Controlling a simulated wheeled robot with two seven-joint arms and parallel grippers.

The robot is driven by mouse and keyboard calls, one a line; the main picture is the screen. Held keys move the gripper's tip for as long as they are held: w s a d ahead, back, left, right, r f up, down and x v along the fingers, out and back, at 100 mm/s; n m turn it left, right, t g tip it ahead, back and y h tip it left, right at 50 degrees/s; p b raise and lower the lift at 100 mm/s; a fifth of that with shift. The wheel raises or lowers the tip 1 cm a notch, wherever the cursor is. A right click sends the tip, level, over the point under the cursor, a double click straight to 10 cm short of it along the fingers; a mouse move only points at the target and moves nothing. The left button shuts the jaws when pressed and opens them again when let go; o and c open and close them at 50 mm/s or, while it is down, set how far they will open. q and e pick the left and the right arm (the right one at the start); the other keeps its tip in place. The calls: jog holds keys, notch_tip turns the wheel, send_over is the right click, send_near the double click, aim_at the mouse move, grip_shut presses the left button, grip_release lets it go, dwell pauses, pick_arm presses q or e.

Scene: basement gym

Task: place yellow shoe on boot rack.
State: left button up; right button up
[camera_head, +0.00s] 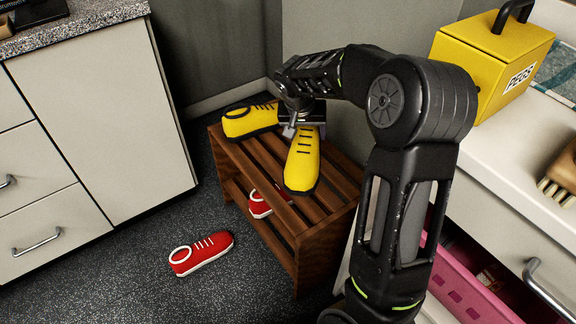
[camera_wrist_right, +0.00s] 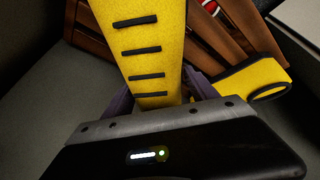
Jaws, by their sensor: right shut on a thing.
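A yellow shoe (camera_head: 302,162) with black laces is at the top of the brown slatted wooden boot rack (camera_head: 331,195), its toe toward the front edge. My right gripper (camera_head: 301,122) is shut on its rear part; the shoe (camera_wrist_right: 152,45) also fills the middle of the right wrist view, between the fingers. I cannot tell whether its sole touches the slats. A second yellow shoe (camera_head: 250,121) lies on the rack's top to the left, and shows at the right of the wrist view (camera_wrist_right: 255,78). My left gripper is not in view.
One red shoe (camera_head: 201,253) lies on the floor in front of the rack. Another red shoe (camera_head: 268,202) is on the rack's lower level. White drawers (camera_head: 105,120) stand left. A yellow peg box (camera_head: 490,60) and a brush (camera_head: 562,178) sit on the right counter, above a pink bin (camera_head: 462,285).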

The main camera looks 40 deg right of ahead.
jog(key=shift+r, duration=0.1)
jog(key=shift+f+b, duration=0.75)
jog(key=shift+f, duration=1.8)
jog(key=shift+f+b, duration=0.95)
jog(key=shift+f, duration=1.55)
jog(key=shift+f, duration=0.1)
jog(key=o, duration=1.7)
